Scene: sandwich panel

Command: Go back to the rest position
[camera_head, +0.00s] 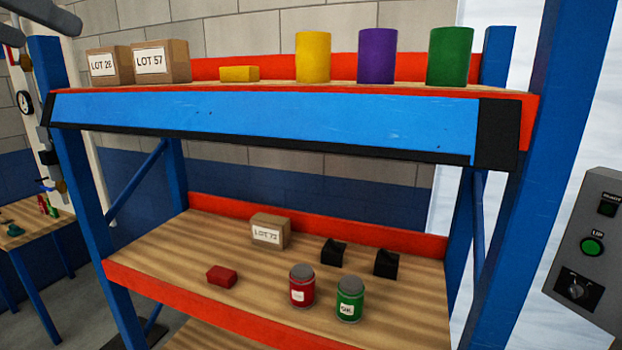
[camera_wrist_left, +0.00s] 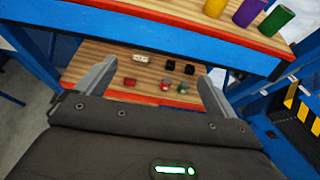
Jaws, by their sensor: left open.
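My left gripper (camera_wrist_left: 158,72) is open in the left wrist view, its two grey fingers spread wide apart with nothing between them. It points toward the blue shelf rack, and I see the lower shelf beyond the gap. In the head view only a dark grey piece shows at the top left corner, seemingly part of my left arm; the fingers cannot be made out there. My right gripper is in neither view.
The rack's upper shelf (camera_head: 285,88) holds LOT boxes (camera_head: 162,62), a yellow block (camera_head: 239,73) and three cylinders (camera_head: 376,56). The lower shelf (camera_head: 165,245) holds a LOT box, red block, two cans and black pieces. A control panel (camera_head: 597,255) stands right.

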